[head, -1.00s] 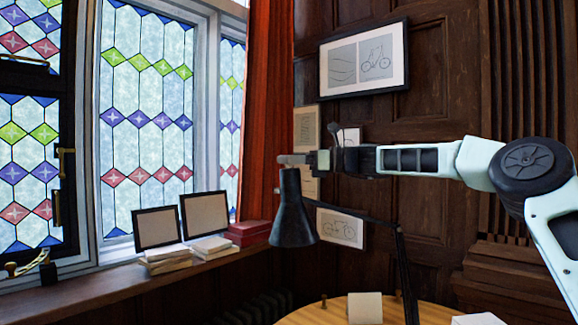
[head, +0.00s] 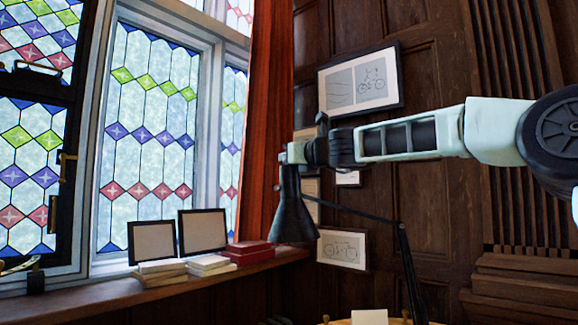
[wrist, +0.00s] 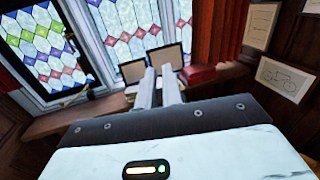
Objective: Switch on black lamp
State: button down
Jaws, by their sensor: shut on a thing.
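The black lamp (head: 294,218) has a cone shade that hangs from a thin arm, with a post at the right. My gripper (head: 288,155) is at the narrow top of the shade, and its fingers look shut on the lamp there. The exact contact is too small to make out. In the wrist view my gripper (wrist: 165,72) has its two fingers close together, and the lamp is not visible there. I see no lit bulb, and the inside of the shade is hidden.
A windowsill (head: 200,283) at the left bears books, red boxes (head: 248,250) and two dark frames (head: 203,232). A red curtain (head: 268,110) hangs behind the lamp. Framed pictures are on the dark wall. A wooden table edge (head: 340,322) shows at the bottom.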

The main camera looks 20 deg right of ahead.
jog(key=shift+a+m+t+h, duration=0.1)
jog(key=shift+m+t+h, duration=0.2)
jog(key=shift+m+h, duration=0.7)
jog(key=shift+h, duration=0.6)
jog(key=c, duration=1.6)
grip_release()
jog(key=shift+o, duration=0.2)
jog(key=shift+s+b, duration=0.15)
jog(key=shift+b, duration=0.15)
jog(key=s+d+b, duration=0.3)
jog(key=s+b, duration=0.1)
jog(key=s, duration=1.3)
jog(key=shift+f+b, duration=0.3)
jog(key=shift+b, duration=0.05)
